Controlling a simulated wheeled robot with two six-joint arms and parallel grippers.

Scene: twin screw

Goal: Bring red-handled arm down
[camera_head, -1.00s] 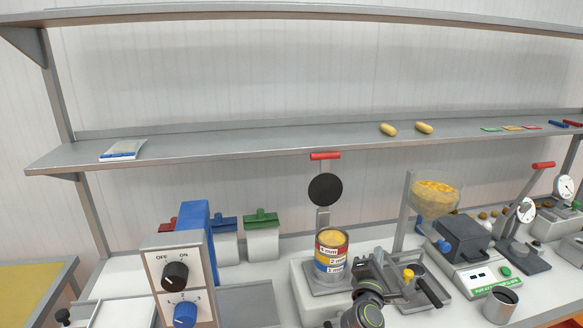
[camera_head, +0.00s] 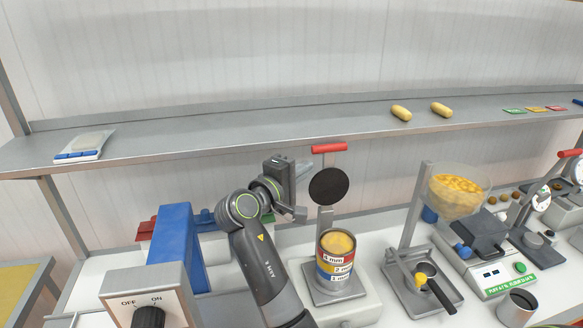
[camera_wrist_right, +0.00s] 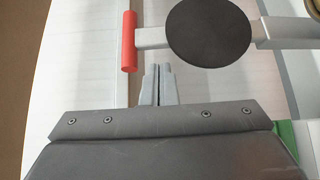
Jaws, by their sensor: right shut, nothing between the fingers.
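The arm with a red bar handle (camera_head: 329,149) and a round black disc (camera_head: 328,186) stands upright behind the can at the middle of the counter. Its handle (camera_wrist_right: 129,40) and disc (camera_wrist_right: 209,34) also show in the right wrist view. My right gripper (camera_head: 303,168) is raised just left of the handle and disc, with its fingers to the right. In the right wrist view its fingertips (camera_wrist_right: 158,70) are together and empty, close to the handle and apart from it. My left gripper is out of view.
A striped can (camera_head: 336,262) of yellow contents stands below the disc. A metal shelf (camera_head: 230,138) runs above. A blue block (camera_head: 177,235) and control box (camera_head: 140,295) are left. A portafilter tray (camera_head: 400,292) and another red-handled lever (camera_head: 570,153) are right.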

